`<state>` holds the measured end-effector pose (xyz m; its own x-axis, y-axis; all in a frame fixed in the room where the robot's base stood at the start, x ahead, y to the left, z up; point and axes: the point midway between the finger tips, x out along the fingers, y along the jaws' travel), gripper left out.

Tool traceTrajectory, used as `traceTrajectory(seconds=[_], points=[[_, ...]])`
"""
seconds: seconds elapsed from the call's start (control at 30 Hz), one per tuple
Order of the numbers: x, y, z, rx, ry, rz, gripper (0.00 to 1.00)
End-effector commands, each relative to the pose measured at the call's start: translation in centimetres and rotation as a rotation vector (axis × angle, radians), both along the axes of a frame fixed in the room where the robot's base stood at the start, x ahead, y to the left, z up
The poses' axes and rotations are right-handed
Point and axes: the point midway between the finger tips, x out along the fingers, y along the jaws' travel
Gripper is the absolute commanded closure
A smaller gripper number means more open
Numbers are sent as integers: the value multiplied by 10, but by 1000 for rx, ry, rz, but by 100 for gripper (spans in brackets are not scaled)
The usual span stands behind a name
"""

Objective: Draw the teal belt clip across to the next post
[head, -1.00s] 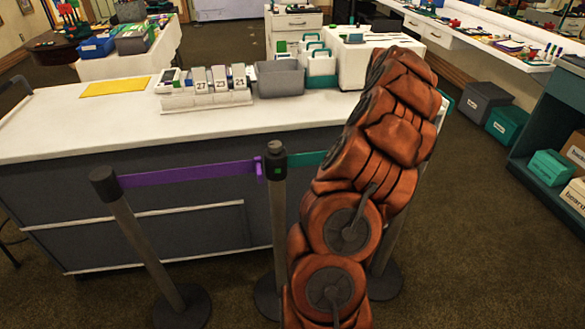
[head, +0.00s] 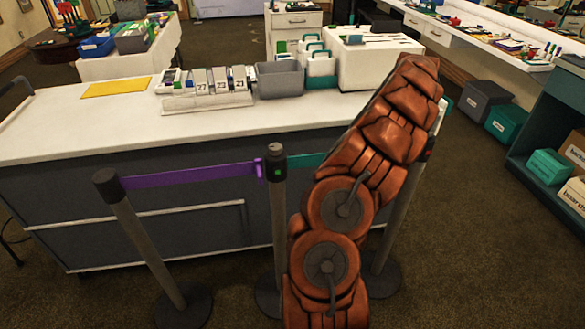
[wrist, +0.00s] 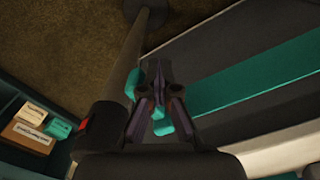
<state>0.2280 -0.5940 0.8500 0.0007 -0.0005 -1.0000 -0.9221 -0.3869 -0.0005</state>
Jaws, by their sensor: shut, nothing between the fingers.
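In the head view a teal belt (head: 304,160) runs right from the middle post (head: 278,215) and passes behind my arm. The right post (head: 388,240) is partly hidden by my arm. In the wrist view my gripper (wrist: 159,70) is shut and empty, beside the dark head of a post (wrist: 101,125) with a red light. The teal belt (wrist: 255,80) crosses the right side there. Teal clip parts (wrist: 161,121) show between and left of my fingers; I cannot tell whether they touch. My gripper is hidden in the head view.
A purple belt (head: 190,175) joins the left post (head: 140,245) to the middle post. A long counter (head: 120,125) stands close behind the posts, with a grey bin (head: 280,80) on it. A shelf with boxes (head: 548,167) stands at right. Carpet between is clear.

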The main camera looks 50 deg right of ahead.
Motion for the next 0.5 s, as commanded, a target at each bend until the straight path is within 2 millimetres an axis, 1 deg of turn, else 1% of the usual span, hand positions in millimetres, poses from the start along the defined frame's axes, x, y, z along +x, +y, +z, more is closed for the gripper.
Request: traceTrajectory(seconds=[0.2, 0.5], points=[[-13, -17, 1, -3, 2, -4, 100], [-29, -37, 1, 1, 4, -4, 100]])
